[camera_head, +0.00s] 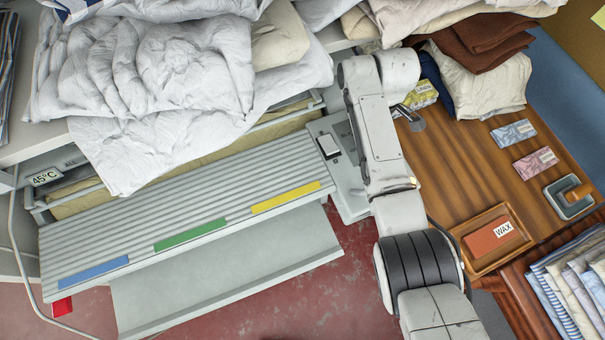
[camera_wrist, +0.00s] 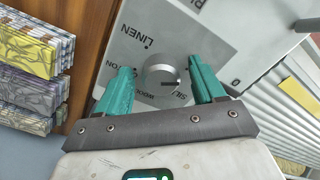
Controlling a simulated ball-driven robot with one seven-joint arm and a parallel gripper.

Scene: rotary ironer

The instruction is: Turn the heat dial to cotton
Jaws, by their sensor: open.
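The heat dial (camera_wrist: 160,72) is a round silver knob on a pale grey panel (camera_wrist: 215,35) in the wrist view. A short dark mark on its face lies towards the right finger, on the side near the word SILK. LINEN is printed at upper left, a partly covered word ending in TON at left, and WOOL, partly covered, below. My gripper (camera_wrist: 161,66) is open, with one teal finger on each side of the dial. I cannot tell whether either finger touches it.
The slatted ironer board (camera_head: 190,195) lies left of my arm, with a white switch (camera_head: 328,145) beside it. White bedding (camera_head: 150,70) is heaped above. A wooden table (camera_head: 470,150) at right holds folded linen, cards and a wax tray (camera_head: 460,240).

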